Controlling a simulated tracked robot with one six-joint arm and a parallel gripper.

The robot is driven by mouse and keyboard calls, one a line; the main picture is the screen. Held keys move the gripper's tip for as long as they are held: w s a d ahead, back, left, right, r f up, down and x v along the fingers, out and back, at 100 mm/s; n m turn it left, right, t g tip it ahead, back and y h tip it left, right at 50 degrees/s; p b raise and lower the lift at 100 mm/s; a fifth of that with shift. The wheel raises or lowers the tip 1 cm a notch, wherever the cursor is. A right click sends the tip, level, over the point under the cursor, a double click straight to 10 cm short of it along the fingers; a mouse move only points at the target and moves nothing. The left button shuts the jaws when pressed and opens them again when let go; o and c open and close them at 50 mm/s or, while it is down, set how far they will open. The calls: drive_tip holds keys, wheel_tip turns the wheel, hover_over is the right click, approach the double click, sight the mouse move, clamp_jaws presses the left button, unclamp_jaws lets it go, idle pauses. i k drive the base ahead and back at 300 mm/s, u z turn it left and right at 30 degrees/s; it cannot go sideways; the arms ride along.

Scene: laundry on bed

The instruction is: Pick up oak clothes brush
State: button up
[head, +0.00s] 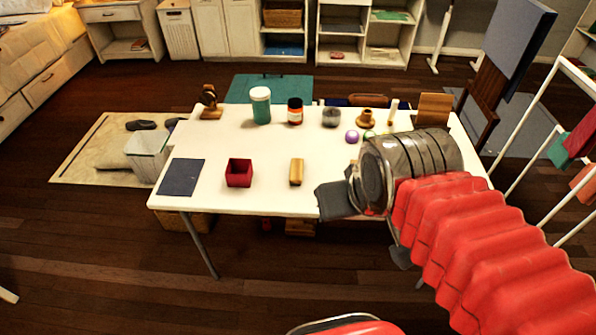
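A small light-brown wooden block, which looks like the oak clothes brush (296,172), lies on the white table near its front edge.
On the white table (262,199), a red square box (239,173) and a dark flat pad (181,177) lie left of the brush. A drying rack is at right.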

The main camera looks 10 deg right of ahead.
sight(296, 169)
drive_tip(key=u, duration=0.05)
drive_tip(key=i, duration=1)
drive_tip(key=k, duration=0.5)
drive_tip(key=u, duration=1.15)
drive_tip(key=i, duration=0.5)
